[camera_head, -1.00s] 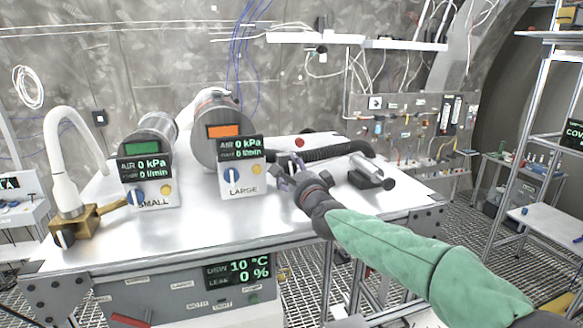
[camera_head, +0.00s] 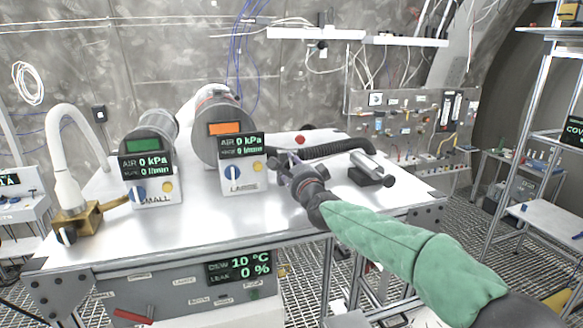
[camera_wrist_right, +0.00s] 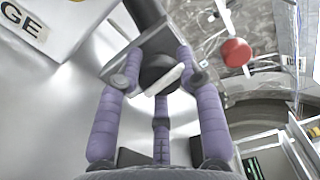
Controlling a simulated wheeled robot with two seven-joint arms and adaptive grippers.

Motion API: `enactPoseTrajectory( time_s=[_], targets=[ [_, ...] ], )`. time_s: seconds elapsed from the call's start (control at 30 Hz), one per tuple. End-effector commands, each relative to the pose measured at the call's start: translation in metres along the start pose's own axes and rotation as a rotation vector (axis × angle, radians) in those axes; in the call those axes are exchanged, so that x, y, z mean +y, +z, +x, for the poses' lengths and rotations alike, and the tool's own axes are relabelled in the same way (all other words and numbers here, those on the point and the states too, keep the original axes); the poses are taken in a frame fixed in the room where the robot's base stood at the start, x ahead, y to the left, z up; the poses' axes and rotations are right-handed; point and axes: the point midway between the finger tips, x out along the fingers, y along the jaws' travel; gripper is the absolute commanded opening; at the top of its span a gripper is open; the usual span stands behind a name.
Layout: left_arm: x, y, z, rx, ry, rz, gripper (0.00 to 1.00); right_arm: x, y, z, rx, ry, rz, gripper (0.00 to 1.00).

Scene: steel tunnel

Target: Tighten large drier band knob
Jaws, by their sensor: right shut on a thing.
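The large drier (camera_head: 206,145) is a grey cylinder with an orange label, standing behind the panel marked LARGE (camera_head: 230,178). My right gripper (camera_head: 287,162) is just right of that panel, low over the bench top. In the right wrist view, its purple fingers (camera_wrist_right: 160,84) are closed around a dark knob-like part with a pale bar (camera_wrist_right: 166,80) across it. I take this to be the band knob; the fingers hide much of it, and the head view does not show it clearly. My left gripper is not in view.
The small drier (camera_head: 155,128) and its panel stand to the left, near a white curved pipe (camera_head: 60,150). A black ribbed hose (camera_head: 335,149) and a metal clamp-like part (camera_head: 370,170) lie right of my gripper. A red knob (camera_head: 300,140) is behind it. The front of the bench is clear.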

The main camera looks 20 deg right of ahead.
Motion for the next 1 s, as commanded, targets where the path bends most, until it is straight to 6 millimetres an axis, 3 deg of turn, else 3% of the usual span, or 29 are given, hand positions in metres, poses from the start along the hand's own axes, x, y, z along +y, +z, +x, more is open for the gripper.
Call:
enactPoseTrajectory(
  time_s=[0.5, 0.53, 0.6, 1.0],
  targets=[
    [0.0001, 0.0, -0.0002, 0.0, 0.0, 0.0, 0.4, -0.0006, -0.0021, 0.0, 0.004, -0.001, -0.095, 0.04],
    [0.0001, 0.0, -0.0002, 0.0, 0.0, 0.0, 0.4, -0.0006, -0.0021, 0.0, 0.004, -0.001, -0.095, 0.43],
    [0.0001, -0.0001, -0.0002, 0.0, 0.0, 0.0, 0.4, -0.0006, -0.002, 0.0, 0.004, -0.001, -0.094, 0.61],
    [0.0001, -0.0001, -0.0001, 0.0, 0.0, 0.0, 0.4, -0.0008, -0.001, -0.0025, 0.002, -0.001, -0.094, 0.61]
  ],
)
